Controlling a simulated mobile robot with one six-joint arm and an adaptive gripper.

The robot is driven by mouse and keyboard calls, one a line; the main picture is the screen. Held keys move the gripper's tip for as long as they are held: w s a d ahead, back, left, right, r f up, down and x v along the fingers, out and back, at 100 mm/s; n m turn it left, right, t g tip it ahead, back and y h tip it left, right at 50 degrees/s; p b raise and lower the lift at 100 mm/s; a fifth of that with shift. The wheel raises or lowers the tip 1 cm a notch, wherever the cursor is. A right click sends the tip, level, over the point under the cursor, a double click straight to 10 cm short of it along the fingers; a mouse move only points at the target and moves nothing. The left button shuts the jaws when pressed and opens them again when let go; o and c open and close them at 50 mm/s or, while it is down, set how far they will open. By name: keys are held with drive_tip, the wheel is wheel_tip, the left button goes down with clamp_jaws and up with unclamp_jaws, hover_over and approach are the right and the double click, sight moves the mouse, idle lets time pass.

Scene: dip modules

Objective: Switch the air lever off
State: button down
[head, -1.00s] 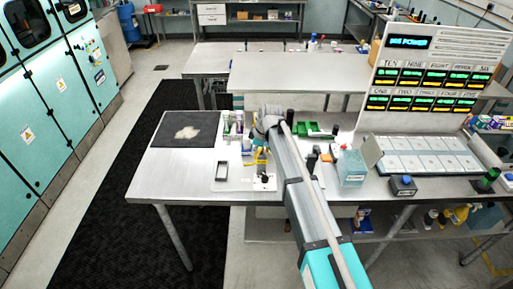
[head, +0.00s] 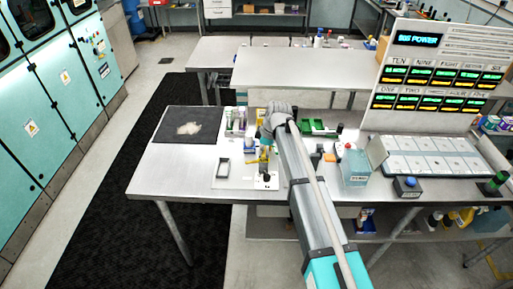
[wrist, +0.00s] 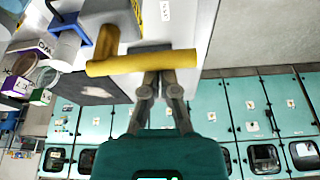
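The air lever is a yellow bar; in the wrist view its yellow handle (wrist: 140,62) runs crosswise just ahead of my fingertips, joined to a grey body (wrist: 110,18). In the head view the fingers are too small to make out.
A teal box (head: 354,168) and labelled display panel (head: 430,75) stand to the right. Small bottles (wrist: 45,75) crowd left in the wrist view.

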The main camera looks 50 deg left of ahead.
idle(0.3)
drive_tip(key=shift+s+a, duration=0.15)
wheel_tip(320, 180, up, 9)
drive_tip(key=p, duration=0.8)
drive_tip(key=shift+s+a+f+p, duration=0.15)
drive_tip(key=shift+a+p, duration=0.05)
drive_tip(key=shift+p, duration=0.15)
idle(0.3)
idle(0.7)
